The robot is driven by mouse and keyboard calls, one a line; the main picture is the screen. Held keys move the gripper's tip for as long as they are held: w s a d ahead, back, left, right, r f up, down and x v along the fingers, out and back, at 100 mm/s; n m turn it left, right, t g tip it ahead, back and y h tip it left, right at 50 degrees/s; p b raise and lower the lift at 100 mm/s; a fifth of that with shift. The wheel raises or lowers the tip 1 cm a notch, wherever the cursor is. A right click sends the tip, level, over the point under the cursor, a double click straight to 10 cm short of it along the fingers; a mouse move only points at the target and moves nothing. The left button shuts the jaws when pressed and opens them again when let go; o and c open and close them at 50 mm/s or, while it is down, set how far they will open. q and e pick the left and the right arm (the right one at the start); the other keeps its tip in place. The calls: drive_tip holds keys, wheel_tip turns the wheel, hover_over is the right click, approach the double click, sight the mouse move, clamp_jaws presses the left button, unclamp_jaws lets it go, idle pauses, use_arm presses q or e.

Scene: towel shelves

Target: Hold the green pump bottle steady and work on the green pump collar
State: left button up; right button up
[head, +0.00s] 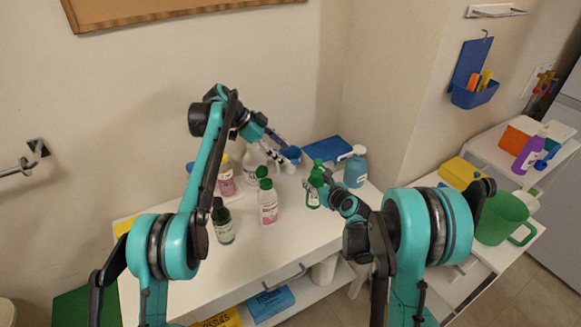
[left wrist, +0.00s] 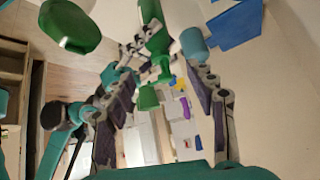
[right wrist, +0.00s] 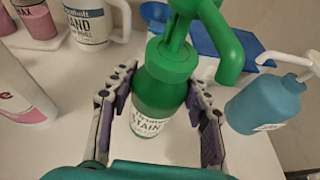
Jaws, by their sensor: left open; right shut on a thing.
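The green pump bottle (head: 313,197) stands upright on the white shelf top. Its white label and body (right wrist: 152,115) show between the fingers of my right gripper (right wrist: 160,90), which is shut on the body below the collar. The green pump collar (right wrist: 170,60) sits on the bottle's neck, under the green pump head and its spout (right wrist: 228,50). My left gripper (head: 292,158) is open above and behind the bottle in the head view. In the left wrist view its fingers (left wrist: 165,75) are spread on either side of the green pump; contact cannot be told.
A blue pump bottle (head: 355,171) stands close to the right. A pink-labelled bottle (head: 268,207), a dark green bottle (head: 222,222) and a white jug (head: 256,165) stand to the left. A blue tray (head: 327,150) lies behind. The front shelf top is clear.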

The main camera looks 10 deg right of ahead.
use_arm(q)
drive_tip(key=r+m, duration=0.1)
drive_tip(key=m, duration=0.4)
drive_tip(key=m+y, duration=0.1)
drive_tip(key=m, duration=0.1)
approach(312, 172)
drive_tip(key=x, duration=0.8)
drive_tip(key=shift+w+d+r, duration=0.3)
drive_tip(key=shift+w+d, duration=0.05)
drive_tip(key=shift+w, duration=0.05)
drive_tip(key=shift+w+a, duration=0.4)
drive_tip(key=shift+w, duration=0.15)
drive_tip(key=s+n+t, duration=0.1)
drive_tip(key=n, duration=0.1)
drive_tip(key=s+n+t, duration=0.1)
drive_tip(key=n+t, duration=0.1)
drive_tip(key=shift+s+a+y, duration=0.15)
drive_tip(key=shift+s+y, duration=0.1)
drive_tip(key=shift+y, duration=0.05)
drive_tip(key=s+a+r+n+t, duration=0.1)
drive_tip(key=s+a+r, duration=0.6)
drive_tip(key=r, duration=0.1)
drive_tip(key=shift+s+n, duration=0.25)
drive_tip(key=shift+n, duration=0.15)
